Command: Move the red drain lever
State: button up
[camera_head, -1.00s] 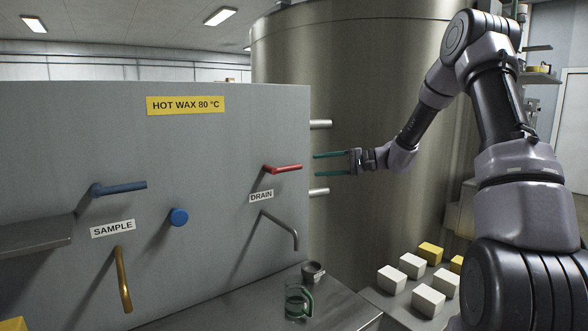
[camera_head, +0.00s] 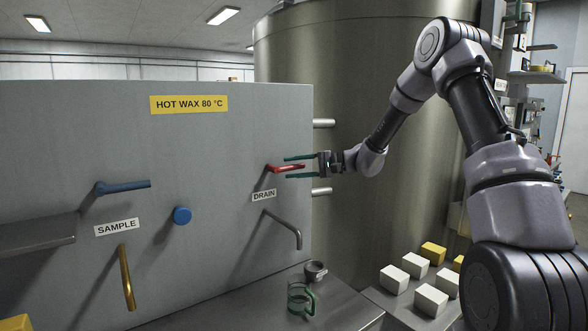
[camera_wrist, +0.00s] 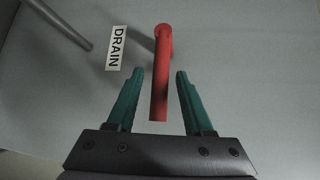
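The red drain lever (camera_head: 287,168) sticks out sideways from the grey panel, above the DRAIN label (camera_head: 264,195). My gripper (camera_head: 286,167) is at the lever, with its green fingers above and below it in the head view. In the wrist view the red lever (camera_wrist: 160,85) runs between the two open fingers (camera_wrist: 157,75), with a visible gap on each side. The lever's free end lies between the fingers, and nothing is gripped.
The drain spout (camera_head: 284,229) is below the lever. A blue sample lever (camera_head: 125,186), a blue knob (camera_head: 182,215) and a brass spout (camera_head: 127,278) are to the left. A glass mug (camera_head: 300,299) and small dark cup (camera_head: 315,271) stand below. A large metal tank (camera_head: 380,60) stands behind.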

grip_shut()
dwell(1.2)
